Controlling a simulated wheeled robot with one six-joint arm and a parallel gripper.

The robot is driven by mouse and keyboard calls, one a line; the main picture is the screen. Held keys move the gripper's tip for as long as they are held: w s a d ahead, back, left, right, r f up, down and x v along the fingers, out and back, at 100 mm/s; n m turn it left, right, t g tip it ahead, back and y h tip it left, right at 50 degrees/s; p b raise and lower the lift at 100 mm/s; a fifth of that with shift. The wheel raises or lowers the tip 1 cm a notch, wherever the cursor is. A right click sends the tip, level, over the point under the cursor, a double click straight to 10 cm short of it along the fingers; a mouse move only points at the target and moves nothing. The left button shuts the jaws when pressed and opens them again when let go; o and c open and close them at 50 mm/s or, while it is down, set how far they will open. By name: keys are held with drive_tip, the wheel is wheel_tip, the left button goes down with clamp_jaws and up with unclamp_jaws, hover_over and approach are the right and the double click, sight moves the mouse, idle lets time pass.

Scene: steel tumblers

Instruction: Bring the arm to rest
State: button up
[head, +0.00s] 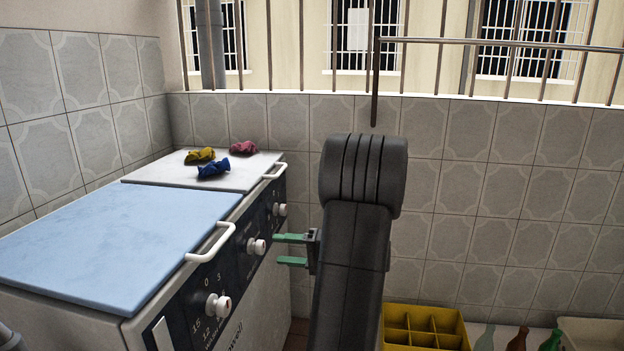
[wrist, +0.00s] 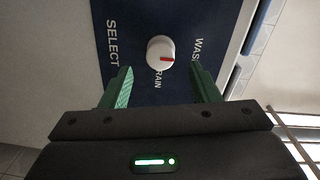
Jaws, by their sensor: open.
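My gripper (head: 279,250) has green fingers, which point left toward the washing machine's dark control panel (head: 237,262). The fingers are apart with nothing held between them. In the wrist view, my gripper (wrist: 160,82) faces a white knob (wrist: 160,52) with a red mark, between the words SELECT and WASH. This appears to be the middle knob (head: 256,246) in the head view, just left of the fingertips. The knob seems clear of the fingers, though the exact gap is hard to tell. My dark arm covers part of the tiled wall behind.
The machine has a blue lid (head: 120,235) and a white lid (head: 215,174) with yellow (head: 200,155), blue (head: 213,169) and pink (head: 243,148) cloths. White handles (head: 212,243) jut from the front edge. A yellow crate (head: 425,322) and bottles (head: 518,338) are lower right. A metal rail (head: 500,43) crosses above.

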sight(264, 248)
drive_tip(key=a, duration=0.1)
drive_tip(key=a+b, duration=0.1)
drive_tip(key=a, duration=0.1)
drive_tip(key=w+a, duration=0.1)
drive_tip(key=a, duration=0.1)
drive_tip(key=shift+a+f, duration=0.1)
drive_tip(key=shift+a, duration=0.1)
drive_tip(key=shift+d, duration=0.1)
